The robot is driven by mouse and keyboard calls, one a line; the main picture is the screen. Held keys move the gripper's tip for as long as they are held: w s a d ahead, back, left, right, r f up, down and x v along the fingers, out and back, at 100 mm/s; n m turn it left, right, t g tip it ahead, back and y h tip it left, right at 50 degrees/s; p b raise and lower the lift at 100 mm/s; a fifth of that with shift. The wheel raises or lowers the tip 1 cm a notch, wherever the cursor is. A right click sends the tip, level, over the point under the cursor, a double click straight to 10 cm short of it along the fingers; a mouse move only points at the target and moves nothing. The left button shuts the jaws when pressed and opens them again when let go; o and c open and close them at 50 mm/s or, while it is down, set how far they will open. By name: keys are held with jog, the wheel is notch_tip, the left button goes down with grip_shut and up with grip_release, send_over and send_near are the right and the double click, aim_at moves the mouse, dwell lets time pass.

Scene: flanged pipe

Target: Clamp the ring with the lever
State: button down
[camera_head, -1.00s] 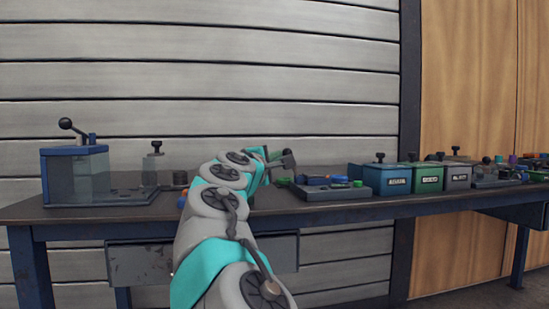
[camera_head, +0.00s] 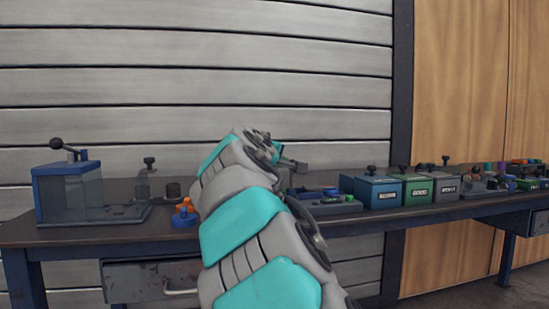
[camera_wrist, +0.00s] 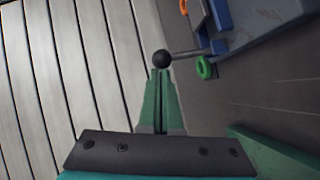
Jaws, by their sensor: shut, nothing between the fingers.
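In the wrist view, my gripper (camera_wrist: 160,75) has its two green fingers together, with nothing between them. A black ball (camera_wrist: 162,58) on a thin lever rod (camera_wrist: 188,52) is right at the fingertips; I cannot tell whether they touch. The rod runs to a blue part (camera_wrist: 220,46) on a grey base. A green ring (camera_wrist: 204,68) lies beside the blue part, and an orange piece (camera_wrist: 183,7) shows at the top edge. In the head view, my gripper (camera_head: 293,165) is behind my arm, near the back of the bench, its fingertips unclear.
A blue box with clear sides (camera_head: 68,190) and a black-knobbed handle (camera_head: 56,143) stands at the bench's left. Blue and orange parts (camera_head: 184,214) lie left of my arm. A grey tray (camera_head: 335,208) and lidded blue, green and grey boxes (camera_head: 372,190) are to the right.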

jog(key=shift+w+d+r+m+g+y+p, duration=0.15)
jog(key=shift+w+d+m+g+y+p, duration=0.1)
jog(key=shift+d+m+g+y+p, duration=0.45)
jog(key=shift+w+d+r+m+g+y+p, duration=0.1)
jog(key=shift+w+d+m+g+y+p, duration=0.3)
jog(key=shift+d+m, duration=0.55)
jog(key=shift+s+d, duration=0.1)
jog(key=shift+s, duration=0.05)
jog(key=w+a+r+p+v, duration=0.1)
jog(key=a+v, duration=0.1)
jog(key=v, duration=1.1)
jog(key=shift+a, duration=0.3)
jog(key=shift+f, duration=0.1)
